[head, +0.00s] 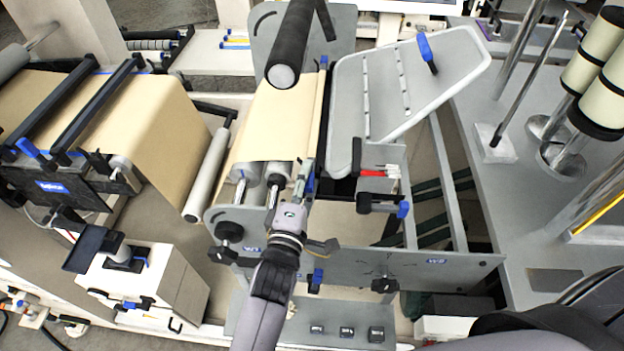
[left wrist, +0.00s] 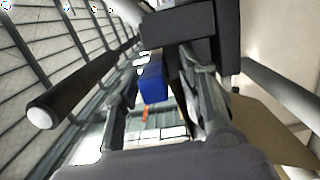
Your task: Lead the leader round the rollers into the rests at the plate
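A brown kraft web (head: 278,120) hangs below a black roller (head: 292,45) and reaches metal rollers (head: 250,186) at the front of the unwind stand. The light grey plate (head: 390,85) is tilted to the right of the web, with slotted strips and a blue clip. My left gripper (head: 311,178) is at the right end of the metal rollers, close to the web's right edge. In the left wrist view, brown paper (left wrist: 262,125) shows beside the dark fingers. The leader's end and any grip on it are hidden. My right gripper is out of view.
A grey front rail (head: 400,268) with black knobs runs below the plate. Another kraft web (head: 150,125) and a long grey roller (head: 207,175) are at left. Posts with cream rolls (head: 597,85) stand at right.

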